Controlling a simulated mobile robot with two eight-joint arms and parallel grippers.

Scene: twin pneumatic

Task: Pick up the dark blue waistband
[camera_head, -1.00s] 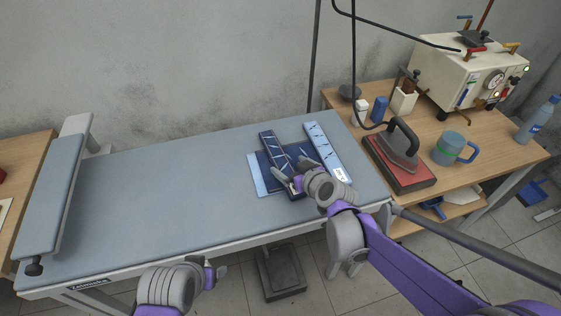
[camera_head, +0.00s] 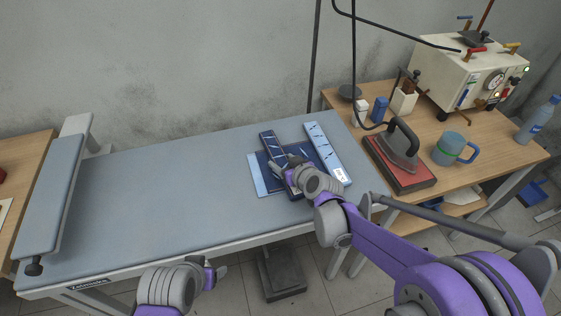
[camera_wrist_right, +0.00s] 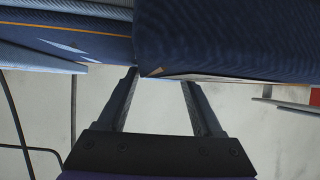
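A long dark blue strip with pale slanting marks (camera_head: 270,143), which looks like the dark blue waistband, lies over a wider dark blue piece (camera_head: 304,151) on the grey ironing table. My right gripper (camera_head: 280,174) is at the strip's near part and hides some of it. In the right wrist view my right gripper's fingers (camera_wrist_right: 160,85) stand apart, their tips against or behind the edge of dark blue cloth (camera_wrist_right: 225,40). I cannot tell whether they touch it. My left gripper (camera_head: 217,275) is off the table's near edge, far from the cloth.
A light blue strip with a white label (camera_head: 322,150) lies close on the right. Light blue cloth (camera_head: 256,176) shows at the left of the pile. The grey table top (camera_head: 160,190) is clear to the left. An iron (camera_head: 402,150) stands on the wooden side table (camera_head: 455,185).

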